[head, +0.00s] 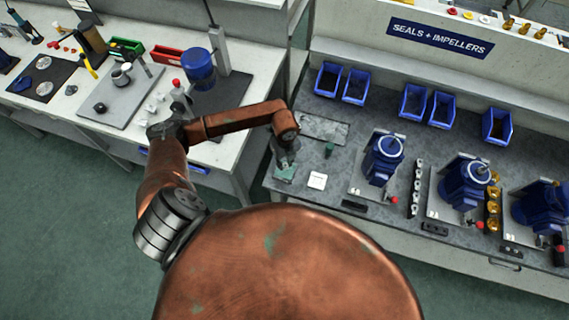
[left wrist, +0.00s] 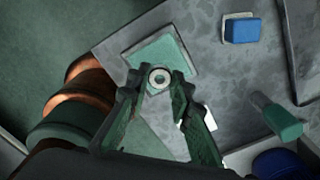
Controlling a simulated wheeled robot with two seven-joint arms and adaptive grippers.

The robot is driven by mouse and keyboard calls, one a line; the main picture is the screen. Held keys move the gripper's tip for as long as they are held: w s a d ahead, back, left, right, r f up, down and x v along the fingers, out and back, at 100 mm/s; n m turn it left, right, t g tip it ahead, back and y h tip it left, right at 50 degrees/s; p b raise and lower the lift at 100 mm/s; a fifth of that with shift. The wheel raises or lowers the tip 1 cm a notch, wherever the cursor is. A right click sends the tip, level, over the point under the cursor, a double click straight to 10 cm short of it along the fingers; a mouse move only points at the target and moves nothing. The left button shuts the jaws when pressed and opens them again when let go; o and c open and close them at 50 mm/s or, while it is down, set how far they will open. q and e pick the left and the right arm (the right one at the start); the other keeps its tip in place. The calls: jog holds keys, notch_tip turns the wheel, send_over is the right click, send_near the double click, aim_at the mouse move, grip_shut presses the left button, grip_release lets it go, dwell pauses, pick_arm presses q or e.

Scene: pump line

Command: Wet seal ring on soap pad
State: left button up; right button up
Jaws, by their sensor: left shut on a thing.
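A small grey seal ring (left wrist: 160,77) with a dark centre sits between the fingertips of my left gripper (left wrist: 158,80) in the left wrist view. The gripper is shut on it. The ring overlaps the near edge of the pale green soap pad (left wrist: 158,52); I cannot tell whether it touches the pad. In the head view my left gripper (head: 284,158) points down at the bench's left end, over the green pad (head: 285,174). The ring cannot be made out there. My right gripper is not in view.
A blue block on a white base (left wrist: 242,31) lies beside the pad. A green bottle-like item (head: 329,150) and a white square (head: 317,181) are right of the gripper. Blue pumps (head: 384,158) stand further right, with blue bins (head: 327,79) behind. A gap separates the left bench.

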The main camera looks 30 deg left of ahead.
pick_arm(q)
jog(key=shift+r+p, duration=1.35)
jog(key=shift+r, duration=0.75)
jog(key=shift+w+d+r+m, duration=0.15)
jog(key=shift+w+r+m, duration=0.15)
jog(key=shift+m, duration=0.5)
notch_tip(320, 180, up, 4)
jog(key=w+d+m, duration=0.2)
jog(key=w+m, duration=0.1)
jog(key=m, duration=0.7)
notch_tip(320, 180, up, 10)
jog(key=m+b, duration=0.2)
jog(key=m, duration=1.8)
send_over(287, 164)
jog(key=w+d, duration=0.4)
jog(key=w, duration=0.2)
notch_tip(287, 164, up, 8)
jog(key=d+m, duration=0.2)
jog(key=m, duration=1.4)
jog(key=shift+w, duration=0.15)
